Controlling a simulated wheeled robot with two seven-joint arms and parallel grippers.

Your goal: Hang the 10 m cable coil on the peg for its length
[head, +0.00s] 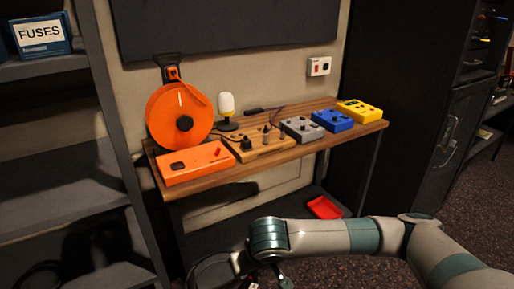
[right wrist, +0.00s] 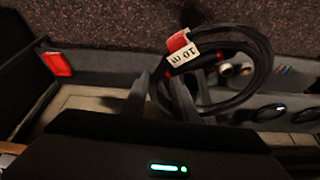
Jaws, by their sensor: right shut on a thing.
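A black cable coil (right wrist: 262,62) with red bands fills the upper middle of the right wrist view. Its red and white tag (right wrist: 180,50) reads "10 m". In the head view my right gripper (head: 262,278) is low at the bottom middle, in front of the workbench. A dark loop of the coil (head: 197,268) shows to its left, partly cut off by the frame. No cable peg can be made out in either view. My left gripper is out of view.
A wooden bench (head: 180,193) holds an orange reel (head: 165,120), a lamp (head: 226,105) and several coloured boxes. A red tray (head: 325,207) lies low beneath it. Grey shelves (head: 60,190) stand at the left, with a fuses box (head: 41,35). A dark cabinet (head: 400,100) stands at the right.

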